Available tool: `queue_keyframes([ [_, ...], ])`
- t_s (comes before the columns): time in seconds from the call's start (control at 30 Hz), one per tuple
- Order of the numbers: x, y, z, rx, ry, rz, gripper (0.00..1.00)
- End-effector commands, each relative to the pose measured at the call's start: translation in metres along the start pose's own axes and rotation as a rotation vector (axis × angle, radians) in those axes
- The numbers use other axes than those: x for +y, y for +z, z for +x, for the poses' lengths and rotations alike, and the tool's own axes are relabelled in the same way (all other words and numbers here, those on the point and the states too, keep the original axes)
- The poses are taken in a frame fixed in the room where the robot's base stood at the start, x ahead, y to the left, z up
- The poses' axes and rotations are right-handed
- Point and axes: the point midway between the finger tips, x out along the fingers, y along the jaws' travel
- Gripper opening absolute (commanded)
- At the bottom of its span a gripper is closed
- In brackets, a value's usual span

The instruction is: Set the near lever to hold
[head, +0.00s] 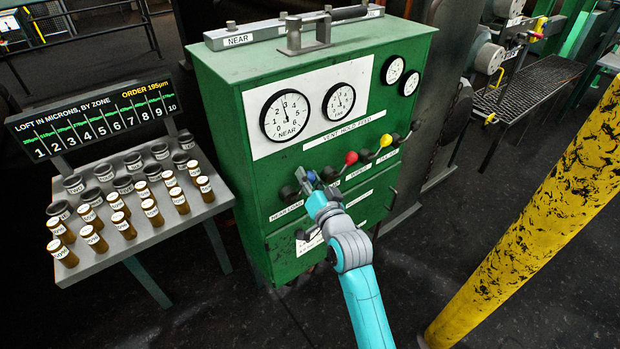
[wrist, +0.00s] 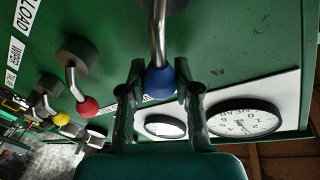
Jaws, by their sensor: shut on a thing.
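The near lever is the leftmost in a row on the green cabinet (head: 245,190), above a label that reads NEAR LOAD (head: 286,212). Its blue knob (wrist: 160,80) sits on a bent metal rod (wrist: 158,35) in the wrist view. My gripper (wrist: 160,88) is shut on the blue knob, one finger on each side. In the head view my gripper (head: 312,184) reaches the lever from the front and hides most of it. A VENT HOLD FEED strip (head: 345,128) runs above the levers. I cannot tell which of these positions the lever stands at.
Levers with a red knob (head: 351,158) and a yellow knob (head: 385,140) stand to the right. Round gauges, including the NEAR gauge (head: 286,116), are above. A rack of brown-bodied bottles (head: 140,245) is left; a yellow post (head: 530,215) is right.

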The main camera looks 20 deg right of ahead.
Motion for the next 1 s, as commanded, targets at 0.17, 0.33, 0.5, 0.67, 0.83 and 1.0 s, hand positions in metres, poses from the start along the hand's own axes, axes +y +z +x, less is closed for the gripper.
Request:
queue_keyframes([
  [0.17, -0.009, 0.001, -0.002, 0.022, -0.020, -0.114, 0.00],
  [0.33, -0.019, 0.002, -0.004, 0.050, -0.042, -0.247, 0.00],
  [0.5, -0.028, 0.005, -0.006, 0.075, -0.062, -0.375, 0.00],
  [0.67, -0.035, 0.008, -0.008, 0.095, -0.078, -0.473, 0.00],
  [0.83, -0.040, 0.011, -0.010, 0.111, -0.090, -0.548, 0.00],
  [1.0, -0.042, 0.012, -0.011, 0.118, -0.097, -0.588, 0.00],
])
